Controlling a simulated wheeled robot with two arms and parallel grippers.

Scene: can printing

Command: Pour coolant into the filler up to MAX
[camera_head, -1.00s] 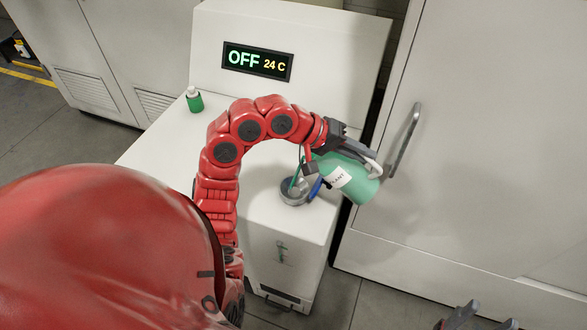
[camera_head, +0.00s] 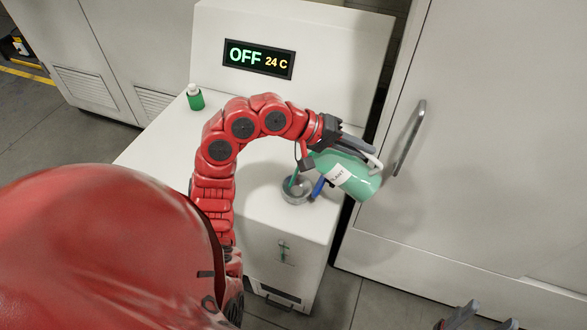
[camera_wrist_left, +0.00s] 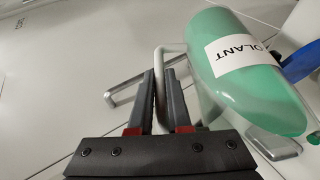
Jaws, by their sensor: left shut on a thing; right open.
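The green coolant jug (camera_head: 357,181) has a white label and is tipped over to the right of the filler (camera_head: 296,190), its mouth end toward it. My left gripper (camera_head: 352,140) is shut on the jug's pale handle, which shows between the fingers in the left wrist view (camera_wrist_left: 160,75). A thin green strip (camera_head: 291,182) runs from near the jug's mouth into the round grey filler; I cannot tell whether it is liquid or a spout. A narrow green-marked gauge (camera_head: 284,253) is on the cabinet front; its level is too small to read. My right gripper (camera_head: 482,318) is open, at the bottom edge.
The white cabinet (camera_head: 262,217) carries a display (camera_head: 258,59) reading OFF 24 C. A small green bottle (camera_head: 195,97) stands on its left top. A blue part (camera_head: 318,187) is beside the filler. A grey door with a handle (camera_head: 409,138) is close on the right.

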